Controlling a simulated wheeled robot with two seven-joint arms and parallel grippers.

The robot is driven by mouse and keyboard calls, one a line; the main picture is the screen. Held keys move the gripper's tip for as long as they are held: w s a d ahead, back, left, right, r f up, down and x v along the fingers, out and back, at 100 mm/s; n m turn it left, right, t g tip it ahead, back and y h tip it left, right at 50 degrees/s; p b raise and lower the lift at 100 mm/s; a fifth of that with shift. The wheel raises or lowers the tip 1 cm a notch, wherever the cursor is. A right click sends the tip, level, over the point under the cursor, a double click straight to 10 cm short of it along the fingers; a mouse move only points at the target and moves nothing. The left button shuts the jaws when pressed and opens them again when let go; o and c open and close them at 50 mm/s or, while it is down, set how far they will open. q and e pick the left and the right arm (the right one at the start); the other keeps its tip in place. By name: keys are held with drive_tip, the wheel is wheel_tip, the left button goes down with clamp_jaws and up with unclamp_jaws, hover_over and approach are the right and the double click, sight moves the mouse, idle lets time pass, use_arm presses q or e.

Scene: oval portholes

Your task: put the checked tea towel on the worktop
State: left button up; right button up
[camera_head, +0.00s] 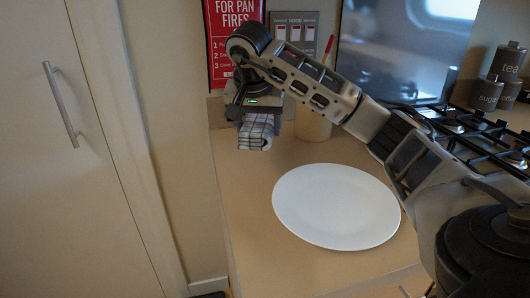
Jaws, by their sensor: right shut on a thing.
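The checked tea towel (257,132) is a grey and white folded cloth at the back left of the worktop. My right gripper (256,112) is shut on its upper part, and the towel hangs below the jaws. I cannot tell whether its lower edge touches the worktop (258,200). The worktop is light tan wood. The fingertips are partly hidden by the gripper's body and the towel. My left gripper is not in view.
A white plate (337,207) lies on the worktop in front of the towel. A tan utensil pot (312,122) stands just right of the gripper. A gas hob (465,130) and dark canisters (487,92) are at the right. The worktop left of the plate is clear.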

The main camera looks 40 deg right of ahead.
drive_tip(key=w+d+f, duration=0.2)
drive_tip(key=f, duration=0.1)
drive_tip(key=w+d+f, duration=0.1)
drive_tip(key=f, duration=0.1)
drive_tip(key=shift+w+d, duration=0.25)
drive_tip(key=shift+d, duration=0.05)
drive_tip(key=shift+a+x, duration=0.2)
drive_tip(key=shift+x, duration=0.8)
drive_tip(key=shift+a+x, duration=0.15)
drive_tip(key=shift+x, duration=0.85)
drive_tip(key=shift+s+f, duration=0.2)
drive_tip(key=shift+f, duration=0.05)
drive_tip(key=o, duration=0.9)
drive_tip(key=shift+f, duration=0.1)
drive_tip(key=v, duration=1.2)
drive_tip(key=shift+p, duration=0.35)
drive_tip(key=shift+s, duration=0.1)
